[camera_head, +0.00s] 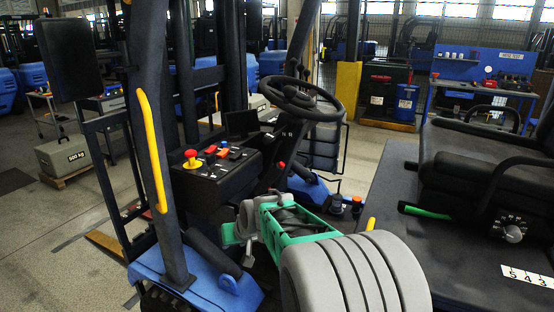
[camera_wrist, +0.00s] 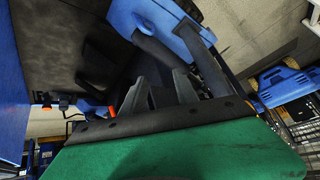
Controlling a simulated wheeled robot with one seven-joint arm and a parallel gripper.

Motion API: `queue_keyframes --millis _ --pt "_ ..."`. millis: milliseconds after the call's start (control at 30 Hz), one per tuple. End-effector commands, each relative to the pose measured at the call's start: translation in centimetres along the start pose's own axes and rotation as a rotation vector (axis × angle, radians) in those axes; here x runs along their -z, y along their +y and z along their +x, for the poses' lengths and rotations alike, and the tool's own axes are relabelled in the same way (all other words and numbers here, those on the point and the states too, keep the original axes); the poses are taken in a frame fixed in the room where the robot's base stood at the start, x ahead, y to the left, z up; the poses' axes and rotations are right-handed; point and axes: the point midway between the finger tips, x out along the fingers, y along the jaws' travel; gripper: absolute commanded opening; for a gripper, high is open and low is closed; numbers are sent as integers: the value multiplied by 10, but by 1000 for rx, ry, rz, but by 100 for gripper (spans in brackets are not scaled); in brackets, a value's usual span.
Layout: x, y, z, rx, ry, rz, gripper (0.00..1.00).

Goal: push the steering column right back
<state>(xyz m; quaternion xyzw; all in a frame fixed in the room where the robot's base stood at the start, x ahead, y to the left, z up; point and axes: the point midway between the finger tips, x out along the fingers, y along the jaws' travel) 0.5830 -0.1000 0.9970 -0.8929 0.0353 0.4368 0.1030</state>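The steering wheel (camera_head: 300,98) is black and sits at the top of the dark steering column (camera_head: 283,152) in the forklift cab, in the head view. The column slants up to the right from beside the control console. My green and grey gripper (camera_head: 240,236) is low in front of the console, below the wheel and apart from it. In the wrist view the two grey fingers of my gripper (camera_wrist: 162,90) stand apart, with nothing seen held between them. I cannot make out the steering column for certain in the wrist view, and the column's foot is hidden in the head view.
The console (camera_head: 215,180) has a red and yellow stop button (camera_head: 191,159). A pillar with a yellow grab handle (camera_head: 151,150) stands left of it. The black seat (camera_head: 490,165) is at right.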

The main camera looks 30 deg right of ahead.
Motion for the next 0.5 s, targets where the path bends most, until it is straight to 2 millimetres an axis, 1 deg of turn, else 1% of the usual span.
queue_keyframes --millis 33,100,167,200,267,300,367,400,467,500 --pt "20 28 26 3 46 49 36" --pt "46 55 49 14 121 96 36" --pt "60 77 65 21 172 131 36" --pt "70 91 73 25 208 151 36" --pt "87 114 83 38 273 170 36" --pt "107 128 80 55 340 157 36" --pt "139 149 71 84 451 121 36" --pt "159 165 63 100 531 97 36" --pt "185 191 46 116 652 61 36" --pt "198 207 33 122 726 39 36"
